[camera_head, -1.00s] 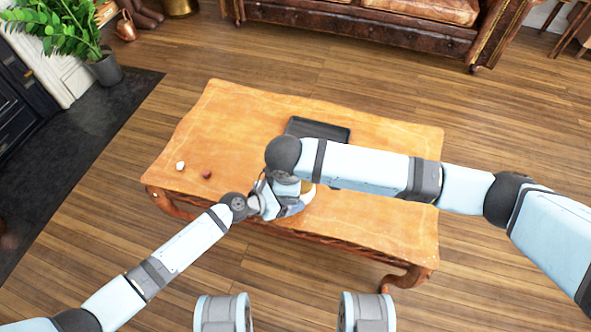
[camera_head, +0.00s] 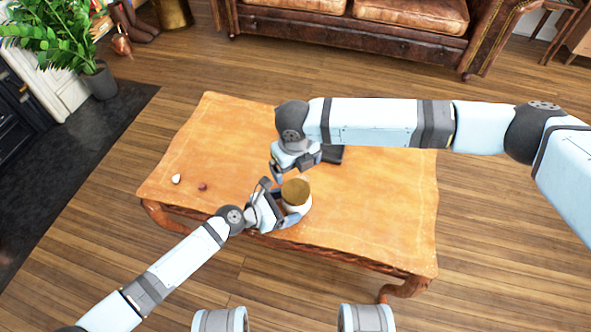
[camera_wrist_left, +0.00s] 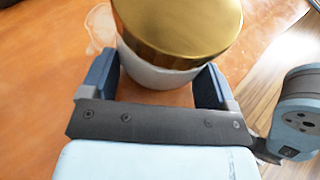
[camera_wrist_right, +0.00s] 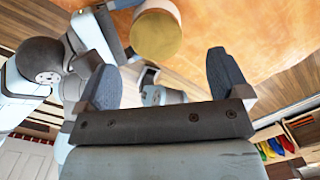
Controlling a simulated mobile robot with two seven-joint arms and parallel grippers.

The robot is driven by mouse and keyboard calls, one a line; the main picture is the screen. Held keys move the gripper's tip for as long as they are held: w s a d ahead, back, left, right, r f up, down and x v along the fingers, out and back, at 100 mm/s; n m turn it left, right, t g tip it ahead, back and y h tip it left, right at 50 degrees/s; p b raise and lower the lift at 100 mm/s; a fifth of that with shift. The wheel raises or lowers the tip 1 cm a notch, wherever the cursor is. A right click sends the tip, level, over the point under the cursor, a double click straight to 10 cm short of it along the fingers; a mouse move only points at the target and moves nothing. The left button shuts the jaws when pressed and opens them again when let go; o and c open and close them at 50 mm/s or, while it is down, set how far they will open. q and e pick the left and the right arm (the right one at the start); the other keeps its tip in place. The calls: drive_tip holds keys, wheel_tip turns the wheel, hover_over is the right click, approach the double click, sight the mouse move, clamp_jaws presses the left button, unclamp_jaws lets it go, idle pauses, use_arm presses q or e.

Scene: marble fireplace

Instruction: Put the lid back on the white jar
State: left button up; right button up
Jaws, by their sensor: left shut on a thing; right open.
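The white jar (camera_head: 298,208) stands upright near the front edge of the wooden table. Its gold lid (camera_head: 295,191) sits on top of it, and I see no clear gap in the left wrist view, where the lid (camera_wrist_left: 180,25) covers the white body (camera_wrist_left: 158,75). My left gripper (camera_head: 283,208) is shut around the jar's body, one finger on each side. My right gripper (camera_head: 277,180) is open and empty, just behind and above the jar. In the right wrist view the lid (camera_wrist_right: 156,35) lies beyond the open fingers, apart from them.
A small white object (camera_head: 176,178) and a small dark red one (camera_head: 202,186) lie on the left of the table (camera_head: 370,215). The table's right part is clear.

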sight(296, 190)
drive_tip(key=n, duration=0.2)
drive_tip(key=shift+s+n, duration=0.1)
drive_tip(key=shift+n, duration=0.2)
drive_tip(key=shift+s+f+n+g, duration=0.3)
drive_tip(key=shift+s+n+g, duration=0.1)
drive_tip(key=shift+s+n, duration=0.25)
drive_tip(key=shift+w, duration=0.1)
drive_tip(key=shift+w+d+f, duration=0.1)
drive_tip(key=shift+d+f, duration=0.05)
drive_tip(key=shift+f, duration=3.85)
